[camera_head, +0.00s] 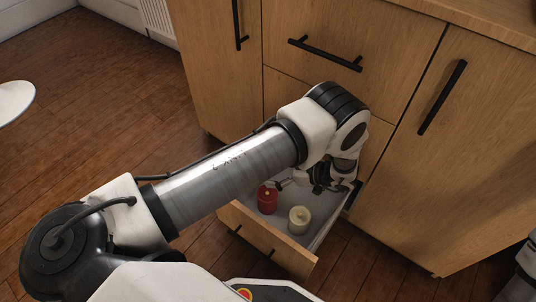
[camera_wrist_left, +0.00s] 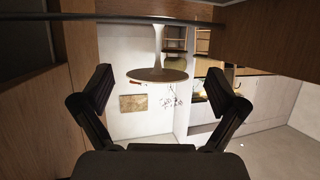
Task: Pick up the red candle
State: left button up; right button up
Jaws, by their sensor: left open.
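The red candle (camera_head: 267,199) stands upright in the open drawer (camera_head: 268,242), on the left side of its floor. A cream candle (camera_head: 299,219) stands to its right and nearer the drawer front. My left gripper (camera_head: 304,184) is over the back part of the drawer, right of the red candle, and looks apart from it. In the left wrist view its two fingers (camera_wrist_left: 162,92) are spread wide with nothing between them. Neither candle shows in that view. My right gripper is out of view.
Wooden cabinet fronts (camera_head: 400,150) with black handles rise behind and right of the drawer. A white round seat or tabletop (camera_head: 14,100) is at the far left. The wrist view shows a round table (camera_wrist_left: 157,75) upside down, far off.

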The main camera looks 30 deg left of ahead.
aim_at(269, 194)
pick_arm(q)
jog(key=shift+n+g+h, duration=0.5)
jog(key=shift+n+g, duration=0.2)
jog(key=d+f+b, duration=0.1)
jog(key=f, duration=0.2)
jog(key=d+f+b, duration=0.1)
jog(key=f+b, duration=0.1)
jog(key=f, duration=0.2)
jog(key=s+d+f+b, duration=0.1)
jog(key=f+b, duration=0.1)
jog(key=f, duration=0.2)
jog(key=b+x, duration=0.2)
jog(key=x, duration=0.5)
jog(key=shift+a+r, duration=0.15)
jog(key=shift+a, duration=0.15)
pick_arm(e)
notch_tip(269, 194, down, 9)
pick_arm(q)
jog(key=shift+r, duration=0.1)
jog(key=c, duration=1.5)
